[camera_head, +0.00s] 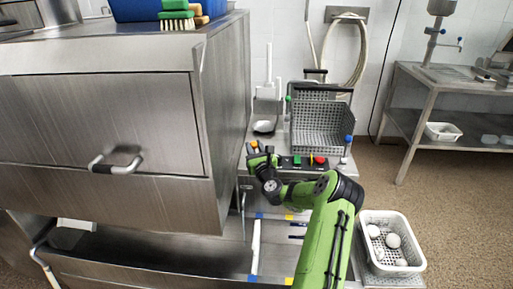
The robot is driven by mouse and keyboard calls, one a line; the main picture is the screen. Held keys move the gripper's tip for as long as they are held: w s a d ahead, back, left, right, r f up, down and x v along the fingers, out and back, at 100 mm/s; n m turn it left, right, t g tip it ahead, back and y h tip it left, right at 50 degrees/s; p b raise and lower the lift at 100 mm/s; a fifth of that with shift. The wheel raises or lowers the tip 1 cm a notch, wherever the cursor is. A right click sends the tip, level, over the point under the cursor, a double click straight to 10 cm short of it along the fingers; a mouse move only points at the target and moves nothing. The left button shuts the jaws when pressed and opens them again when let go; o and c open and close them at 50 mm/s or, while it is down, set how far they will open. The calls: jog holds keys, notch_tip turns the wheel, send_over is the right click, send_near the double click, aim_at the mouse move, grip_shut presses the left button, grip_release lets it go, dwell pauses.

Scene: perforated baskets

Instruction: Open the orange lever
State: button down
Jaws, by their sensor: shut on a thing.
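The orange lever (254,144) shows as a small orange tip on the left end of the control ledge, in front of the perforated basket. My green arm reaches up from the bottom right, and my gripper (257,154) is at the lever, shut on it. The gripper hides most of the lever, so its exact angle cannot be told.
A green button (296,161) and a red button (320,160) sit just right of my gripper. A blue-topped lever (348,140) stands further right. The perforated basket (322,112) is behind. A steel cabinet (100,125) closely bounds the left. A white basket (410,262) holds several round items.

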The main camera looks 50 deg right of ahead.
jog(key=shift+w+a+f, duration=0.15)
jog(key=shift+a+f, duration=0.1)
jog(key=shift+f, duration=0.15)
jog(key=c, duration=1.1)
grip_release()
jog(key=shift+o, duration=1.2)
jog(key=shift+w+a, duration=0.1)
jog(key=shift+r, duration=0.1)
jog(key=shift+r, duration=0.1)
jog(key=b+v, duration=0.4)
jog(key=v, duration=1.1)
jog(key=shift+s+r, duration=0.2)
jog(key=shift+s, duration=0.15)
jog(key=shift+o, duration=0.2)
jog(key=shift+a, duration=0.1)
